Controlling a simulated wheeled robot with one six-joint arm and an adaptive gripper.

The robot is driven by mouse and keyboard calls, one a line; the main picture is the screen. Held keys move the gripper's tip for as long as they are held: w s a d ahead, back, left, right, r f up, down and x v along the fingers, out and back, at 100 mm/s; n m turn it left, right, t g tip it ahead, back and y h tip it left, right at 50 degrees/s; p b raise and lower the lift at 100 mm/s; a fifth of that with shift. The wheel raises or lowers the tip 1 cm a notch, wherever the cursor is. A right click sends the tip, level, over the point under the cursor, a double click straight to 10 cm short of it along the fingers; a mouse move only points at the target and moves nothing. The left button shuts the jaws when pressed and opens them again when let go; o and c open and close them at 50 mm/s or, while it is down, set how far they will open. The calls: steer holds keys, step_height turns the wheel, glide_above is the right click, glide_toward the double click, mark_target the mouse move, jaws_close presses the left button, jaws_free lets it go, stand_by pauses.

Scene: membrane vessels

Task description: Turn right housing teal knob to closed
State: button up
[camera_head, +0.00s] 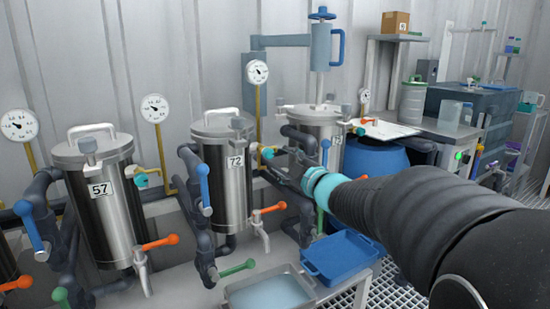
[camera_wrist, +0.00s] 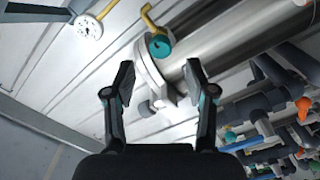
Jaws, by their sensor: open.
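The right housing (camera_head: 325,150) is a steel cylinder with a label, partly hidden behind my arm in the head view. A small teal knob (camera_head: 267,153) shows to its left, at the foot of a yellow gauge pipe; I cannot tell from this view which housing it serves. In the wrist view a teal knob (camera_wrist: 160,47) on a yellow fitting sits beside a steel cylinder (camera_wrist: 230,38), beyond the fingertips. My gripper (camera_wrist: 160,88) is open and empty, with its fingers apart and the knob beyond the gap. It appears apart from the knob.
Housings 57 (camera_head: 108,210) and 72 (camera_head: 228,180) stand to the left, with dark pipes and coloured levers between them.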

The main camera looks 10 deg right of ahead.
steer(key=shift+v, duration=2.3)
steer(key=shift+d+f, duration=0.1)
steer(key=s+d+f+m+g+h, duration=0.2)
steer(key=d+f+m+g+h, duration=0.1)
steer(key=d+f+m+h, duration=0.55)
steer(key=s+d+f+m+g+h, duration=0.1)
steer(key=s+d+f+m+g, duration=0.1)
steer(key=s+f+m+g, duration=0.45)
steer(key=s+a+g+y, duration=0.1)
steer(key=s+a+y, duration=0.1)
steer(key=s+a, duration=0.5)
steer(key=s+a+f+g+y, duration=0.1)
steer(key=s+a+y, duration=0.1)
steer(key=s+a, duration=0.5)
steer(key=s, duration=0.6)
steer(key=shift+s+a, duration=0.15)
steer(key=shift+a, duration=0.15)
